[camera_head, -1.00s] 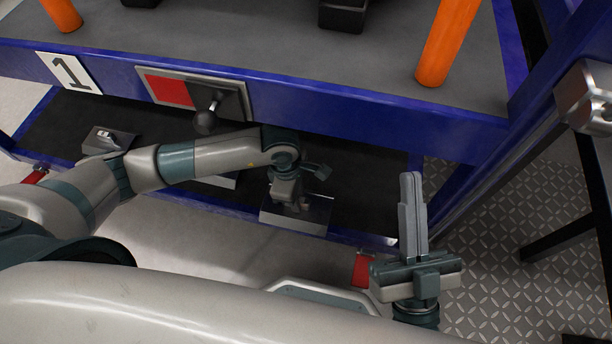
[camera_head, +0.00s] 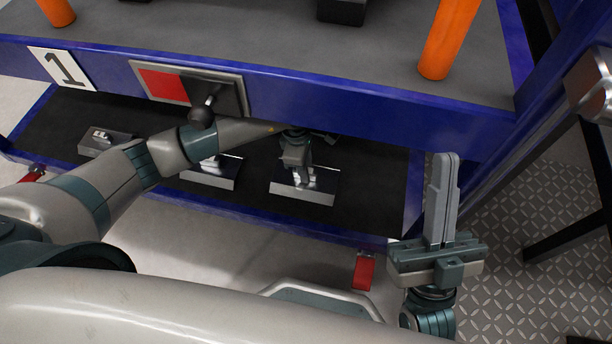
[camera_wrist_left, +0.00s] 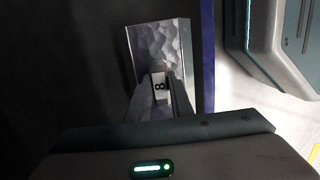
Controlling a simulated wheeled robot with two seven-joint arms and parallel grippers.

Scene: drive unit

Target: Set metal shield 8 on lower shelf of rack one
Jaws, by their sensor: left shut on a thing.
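Metal shield 8 (camera_head: 283,191) is a shiny metal plate with a handle. It is over the right part of the dark lower shelf (camera_head: 378,195) of rack one, and I cannot tell whether it touches the surface. My left gripper (camera_head: 299,181) reaches in under the upper deck and is shut on its handle.
Two similar metal shields stand on the lower shelf, one at the far left (camera_head: 105,142) and one in the middle (camera_head: 210,173). A blue post stands at right.

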